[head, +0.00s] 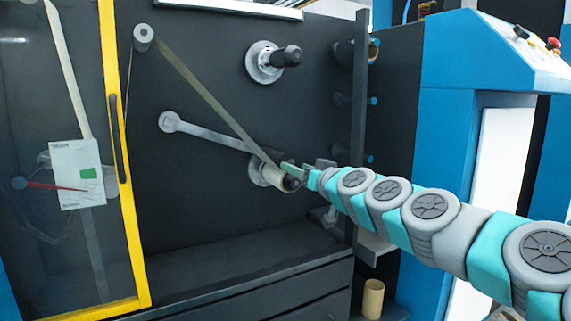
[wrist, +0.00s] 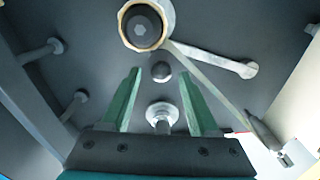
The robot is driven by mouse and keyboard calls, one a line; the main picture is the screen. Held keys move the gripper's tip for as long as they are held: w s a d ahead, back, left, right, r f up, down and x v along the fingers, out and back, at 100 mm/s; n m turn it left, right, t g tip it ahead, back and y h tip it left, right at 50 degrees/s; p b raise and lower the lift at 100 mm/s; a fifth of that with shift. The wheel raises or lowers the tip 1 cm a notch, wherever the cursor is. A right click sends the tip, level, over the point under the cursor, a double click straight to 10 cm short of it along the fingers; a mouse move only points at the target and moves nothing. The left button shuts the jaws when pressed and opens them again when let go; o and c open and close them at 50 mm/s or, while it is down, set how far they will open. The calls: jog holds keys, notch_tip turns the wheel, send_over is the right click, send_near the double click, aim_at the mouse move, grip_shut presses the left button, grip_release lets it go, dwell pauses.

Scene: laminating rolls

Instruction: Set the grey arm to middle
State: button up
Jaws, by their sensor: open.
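The grey arm (head: 212,134) is a flat bar on the dark machine panel. It slopes from a round end at upper left down to the right, behind a roll on a dark hub (head: 279,177). In the wrist view the grey arm (wrist: 217,57) runs right from behind the roll (wrist: 167,12) to its round end. My gripper (head: 292,168) is in front of the panel by the roll and overlaps it in the head view. In the wrist view my gripper (wrist: 160,76) shows two green fingers spread apart with nothing held between them. Contact with the roll cannot be told.
A web strip (head: 205,95) runs from a small roller (head: 143,35) to the roll. An upper hub (head: 275,60) juts out of the panel. A yellow-framed door (head: 118,160) stands at left. A dark upright (head: 357,130) with rollers is at right, and a ledge (head: 240,262) lies below.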

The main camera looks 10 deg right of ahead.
aim_at(286, 161)
jog(key=shift+x, duration=3.1)
jog(key=shift+a, duration=0.1)
jog(key=shift+c, duration=0.3)
grip_shut()
